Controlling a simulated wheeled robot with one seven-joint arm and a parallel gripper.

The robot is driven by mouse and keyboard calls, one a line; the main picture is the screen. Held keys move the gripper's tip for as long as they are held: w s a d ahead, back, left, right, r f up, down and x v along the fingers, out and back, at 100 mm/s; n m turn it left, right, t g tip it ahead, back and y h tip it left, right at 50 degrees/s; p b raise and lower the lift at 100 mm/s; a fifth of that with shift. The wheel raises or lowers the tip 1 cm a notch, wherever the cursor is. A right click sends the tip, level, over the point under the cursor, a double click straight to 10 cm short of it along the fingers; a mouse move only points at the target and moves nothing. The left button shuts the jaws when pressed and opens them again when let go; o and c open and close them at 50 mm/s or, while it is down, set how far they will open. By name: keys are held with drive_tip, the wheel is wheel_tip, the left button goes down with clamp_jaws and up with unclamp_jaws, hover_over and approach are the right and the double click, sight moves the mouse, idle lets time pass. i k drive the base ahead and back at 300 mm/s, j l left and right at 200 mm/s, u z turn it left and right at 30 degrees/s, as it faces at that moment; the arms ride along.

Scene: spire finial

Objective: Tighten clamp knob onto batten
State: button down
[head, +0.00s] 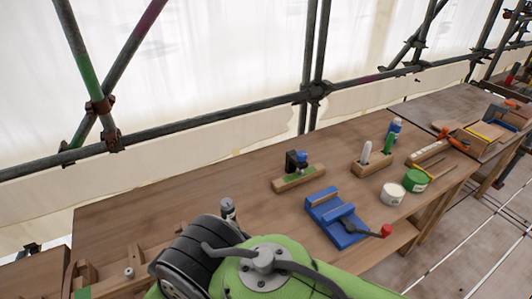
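At the lower left, wooden strips, possibly the batten (107,285), lie on the bench. A small pale round piece (128,272) stands there; it may be the clamp knob, but it is too small to tell. A blue vise-like fixture (337,217) sits near the front edge, with a dark handle ending in a red knob (386,231). A black and blue clamp-like piece (297,162) stands on a wooden block behind it. My green and black arm fills the bottom middle and hides part of the bench. My gripper does not show.
The wooden bench (180,205) has bare room at its left and middle. A wooden holder (371,169) with upright tools, a white tub (393,193) and a green tub (415,180) stand to the right. Scaffold poles (210,122) and white sheeting run behind.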

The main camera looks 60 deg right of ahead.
sight(301, 155)
drive_tip(key=z, duration=0.45)
drive_tip(key=k+z, duration=0.15)
drive_tip(key=z, duration=0.25)
drive_tip(key=k+z, duration=0.1)
drive_tip(key=z, duration=0.75)
drive_tip(key=k+l+z, duration=0.1)
drive_tip(key=z, duration=0.35)
